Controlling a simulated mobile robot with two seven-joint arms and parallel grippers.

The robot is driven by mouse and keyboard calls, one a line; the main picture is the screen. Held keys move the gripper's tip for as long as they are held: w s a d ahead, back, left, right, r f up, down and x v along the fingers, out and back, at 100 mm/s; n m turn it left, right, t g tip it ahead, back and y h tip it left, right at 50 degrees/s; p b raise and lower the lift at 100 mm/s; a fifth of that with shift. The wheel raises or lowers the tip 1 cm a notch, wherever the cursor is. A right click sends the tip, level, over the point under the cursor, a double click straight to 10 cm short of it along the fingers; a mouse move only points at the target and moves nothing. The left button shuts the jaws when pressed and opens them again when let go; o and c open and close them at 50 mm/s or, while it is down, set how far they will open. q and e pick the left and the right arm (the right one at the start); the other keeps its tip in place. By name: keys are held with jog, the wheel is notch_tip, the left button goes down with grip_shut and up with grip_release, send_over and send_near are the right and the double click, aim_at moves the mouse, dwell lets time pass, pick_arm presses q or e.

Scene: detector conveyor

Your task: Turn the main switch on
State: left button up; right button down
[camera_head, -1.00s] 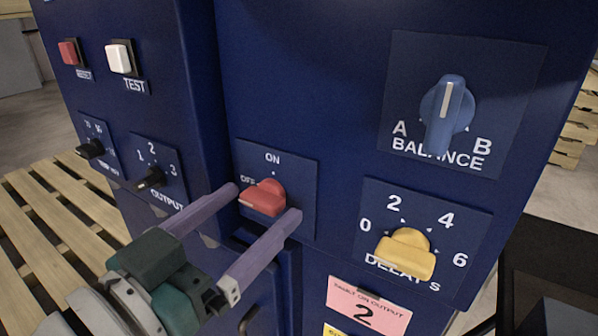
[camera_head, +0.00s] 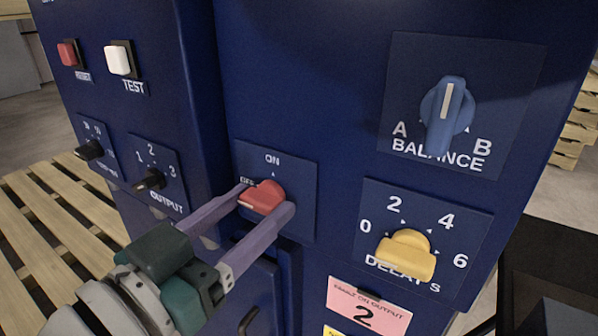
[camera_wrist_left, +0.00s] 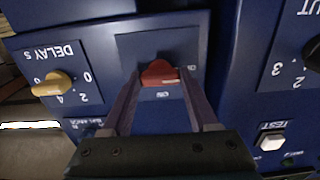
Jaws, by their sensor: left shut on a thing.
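The main switch is a red knob (camera_head: 264,197) on a blue plate marked ON at the top and OFF at the left. The knob's pointer end faces left, toward OFF. My left gripper (camera_head: 262,199) has its two purple fingers on either side of the knob and is shut on it. In the left wrist view the red knob (camera_wrist_left: 160,73) sits between the fingertips, and the panel appears upside down. My right gripper is in neither view.
A blue BALANCE knob (camera_head: 446,113) and a yellow DELAY knob (camera_head: 405,254) are to the right. The black OUTPUT knob (camera_head: 150,180) and white TEST button (camera_head: 119,59) are at left. A pink note (camera_head: 368,307) is below.

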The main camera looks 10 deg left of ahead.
pick_arm(q)
jog(key=shift+c, duration=1.3)
jog(key=shift+m, duration=0.4)
jog(key=m+p, duration=0.1)
jog(key=m, duration=0.1)
jog(key=shift+r+m, duration=0.1)
jog(key=shift+m, duration=0.2)
jog(key=m, duration=0.4)
jog(key=shift+m+p, duration=0.3)
jog(key=shift+p, duration=0.1)
jog(key=m, duration=0.9)
jog(key=shift+m+b, duration=0.35)
jog(key=shift+m, duration=0.05)
